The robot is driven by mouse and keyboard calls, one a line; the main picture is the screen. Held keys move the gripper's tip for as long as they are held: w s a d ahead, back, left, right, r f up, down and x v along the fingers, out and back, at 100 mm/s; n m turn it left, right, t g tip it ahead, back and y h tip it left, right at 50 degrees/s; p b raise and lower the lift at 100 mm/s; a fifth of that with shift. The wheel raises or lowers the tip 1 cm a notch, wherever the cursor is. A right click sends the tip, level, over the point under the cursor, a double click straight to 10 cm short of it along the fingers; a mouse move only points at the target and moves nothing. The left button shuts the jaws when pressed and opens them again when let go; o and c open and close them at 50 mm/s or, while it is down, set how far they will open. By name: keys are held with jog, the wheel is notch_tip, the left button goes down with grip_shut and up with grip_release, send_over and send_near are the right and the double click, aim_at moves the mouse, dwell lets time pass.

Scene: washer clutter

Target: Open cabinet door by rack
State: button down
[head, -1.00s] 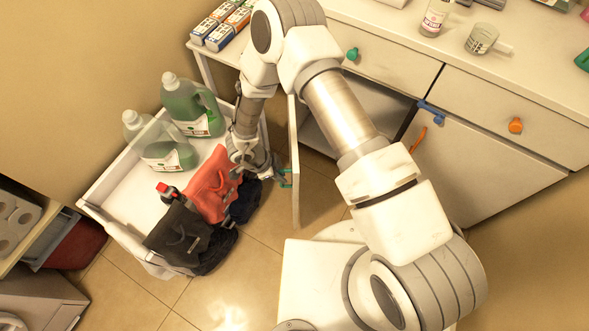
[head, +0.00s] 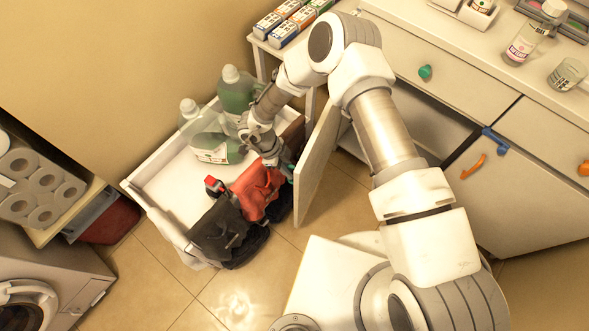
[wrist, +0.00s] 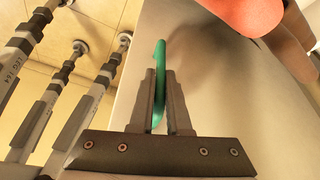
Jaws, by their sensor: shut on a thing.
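The cabinet door (head: 317,165) is a pale panel that stands swung out from the counter, with the dark cabinet opening behind it. My gripper (head: 283,166) is at its outer face, on the rack side. In the wrist view, my gripper (wrist: 160,84) is shut on the door's green handle (wrist: 159,60), which sits between the two fingers. The door's pale face (wrist: 218,85) fills the middle of that view. The white rack (head: 152,205) stands left of the door, with red and black cloths (head: 232,215) hanging over its near side, close to my gripper.
Green detergent bottles (head: 238,92) stand in the rack. The neighbouring cabinet door (head: 530,185) has an orange handle (head: 472,166) and looks closed. A green-knobbed drawer (head: 450,80) is above the opening. A washer (head: 40,285) is at lower left. Some floor is clear.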

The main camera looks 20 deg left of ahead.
jog(key=shift+a, duration=0.45)
jog(key=c, duration=0.9)
grip_release()
jog(key=shift+w, duration=0.1)
jog(key=shift+r, duration=0.1)
jog(key=p+v, duration=0.3)
jog(key=v, duration=1.4)
jog(key=shift+w+a+r, duration=0.1)
jog(key=shift+a, duration=0.05)
jog(key=shift+w, duration=0.1)
